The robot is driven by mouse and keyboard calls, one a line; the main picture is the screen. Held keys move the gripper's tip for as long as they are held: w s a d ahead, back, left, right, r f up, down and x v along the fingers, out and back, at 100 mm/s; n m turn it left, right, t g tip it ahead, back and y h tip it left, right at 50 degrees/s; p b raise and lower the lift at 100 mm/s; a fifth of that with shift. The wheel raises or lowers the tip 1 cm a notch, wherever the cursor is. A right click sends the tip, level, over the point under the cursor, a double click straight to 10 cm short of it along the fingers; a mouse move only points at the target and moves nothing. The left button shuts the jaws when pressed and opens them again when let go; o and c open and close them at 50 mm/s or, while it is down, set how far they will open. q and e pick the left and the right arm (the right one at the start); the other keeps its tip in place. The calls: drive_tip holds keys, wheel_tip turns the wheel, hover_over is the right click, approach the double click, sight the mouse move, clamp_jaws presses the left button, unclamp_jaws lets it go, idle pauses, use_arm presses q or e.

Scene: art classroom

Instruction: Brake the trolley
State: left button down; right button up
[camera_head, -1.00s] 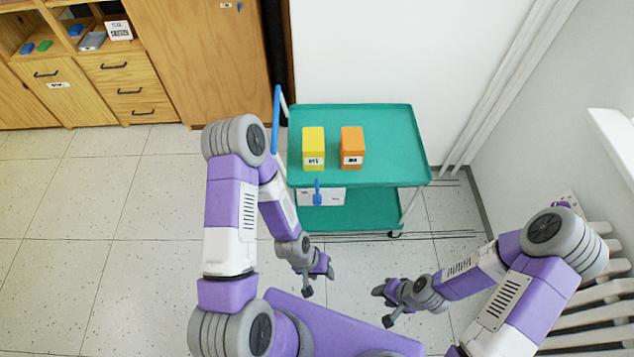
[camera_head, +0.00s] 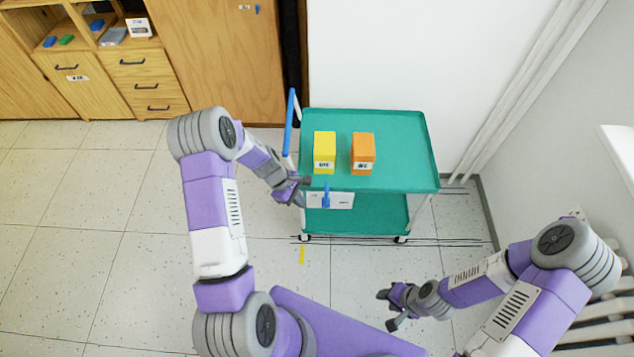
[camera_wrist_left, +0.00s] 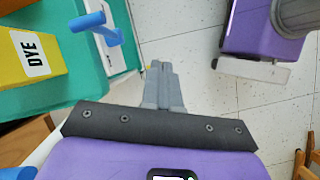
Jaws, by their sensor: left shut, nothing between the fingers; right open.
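The teal trolley (camera_head: 400,180) stands against the white wall, with an upper and a lower shelf. A blue lever (camera_head: 326,196) sticks out from a white panel (camera_head: 343,201) on its near side; the lever also shows at the upper left of the left wrist view (camera_wrist_left: 95,27). My left gripper (camera_head: 304,184) is shut and empty at the trolley's near left corner, just left of the lever and apart from it. Its closed fingers show in the left wrist view (camera_wrist_left: 162,72), right of the lever. My right gripper (camera_head: 385,309) is open and empty above the floor, in front of the trolley.
A yellow box (camera_head: 324,150) labelled DYE and an orange box (camera_head: 363,152) stand on the upper shelf. A blue push handle (camera_head: 290,120) rises at the trolley's left end. Wooden cabinets (camera_head: 220,60) stand behind left. A radiator (camera_head: 590,338) is at the right. Floor at left is clear.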

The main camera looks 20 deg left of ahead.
use_arm(q)
drive_tip(key=w+a+r+n+t+h, duration=0.1)
drive_tip(key=w+a+r+n, duration=0.3)
drive_tip(key=r, duration=0.4)
drive_tip(key=w+a, duration=0.1)
drive_tip(key=a, duration=0.1)
drive_tip(key=shift+a+n+t+h+p, duration=0.3)
drive_tip(key=shift+n, duration=0.1)
drive_tip(key=shift+f, duration=0.1)
drive_tip(key=d+b+x, duration=0.1)
drive_tip(key=x, duration=0.5)
drive_tip(key=d+r+b+x, duration=0.1)
drive_tip(key=b+x, duration=0.1)
drive_tip(key=x, duration=0.4)
drive_tip(key=shift+w+d, duration=0.3)
drive_tip(key=shift+w, duration=0.1)
